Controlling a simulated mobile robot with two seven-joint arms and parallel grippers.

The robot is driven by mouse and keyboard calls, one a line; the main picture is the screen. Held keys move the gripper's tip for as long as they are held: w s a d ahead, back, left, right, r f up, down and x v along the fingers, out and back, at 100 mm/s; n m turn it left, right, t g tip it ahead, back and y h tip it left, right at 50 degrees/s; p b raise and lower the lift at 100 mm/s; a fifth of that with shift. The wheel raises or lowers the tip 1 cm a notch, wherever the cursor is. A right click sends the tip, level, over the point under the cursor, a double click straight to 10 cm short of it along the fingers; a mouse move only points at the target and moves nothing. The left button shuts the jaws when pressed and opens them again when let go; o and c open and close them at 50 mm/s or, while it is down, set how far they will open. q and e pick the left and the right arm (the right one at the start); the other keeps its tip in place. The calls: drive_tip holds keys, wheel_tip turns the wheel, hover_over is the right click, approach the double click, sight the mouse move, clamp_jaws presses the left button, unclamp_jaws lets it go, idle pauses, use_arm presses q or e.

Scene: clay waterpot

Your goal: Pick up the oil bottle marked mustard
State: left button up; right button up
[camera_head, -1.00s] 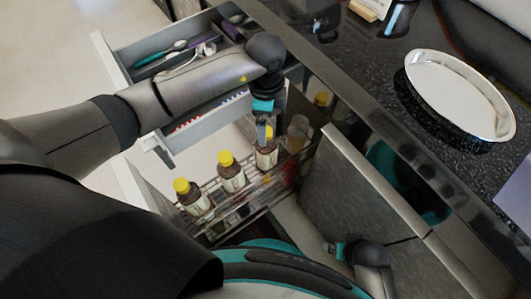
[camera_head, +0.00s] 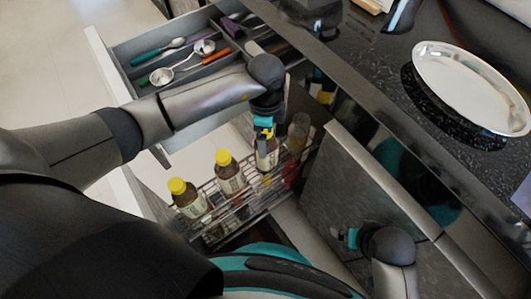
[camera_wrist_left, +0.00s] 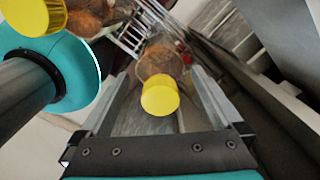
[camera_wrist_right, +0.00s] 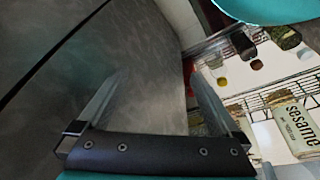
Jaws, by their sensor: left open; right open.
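Several oil bottles with yellow caps stand in a pull-out wire rack (camera_head: 245,200): a near one (camera_head: 188,200), a middle one (camera_head: 229,176) and a farther one (camera_head: 266,160). My left gripper (camera_head: 265,135) is open, pointing down over the farther one. In the left wrist view, that bottle's yellow cap (camera_wrist_left: 160,96) sits between the open fingers, with gaps on both sides. Its label is hidden there, and I cannot read "mustard" on any bottle. My right gripper (camera_head: 347,238) is open and empty beside the grey cabinet panel. The right wrist view shows a bottle labelled sesame (camera_wrist_right: 292,128).
An open drawer (camera_head: 92,48) with spoons lies beyond my left arm. A clear glass bottle (camera_head: 299,130) stands just behind the farther bottle. The grey panel (camera_head: 330,185) stands right of the rack. A silver tray (camera_head: 470,85) lies on the dark counter.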

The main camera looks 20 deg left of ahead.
use_arm(q)
drive_tip(key=shift+f, duration=0.3)
drive_tip(key=shift+c, duration=0.2)
clamp_jaws()
idle(0.5)
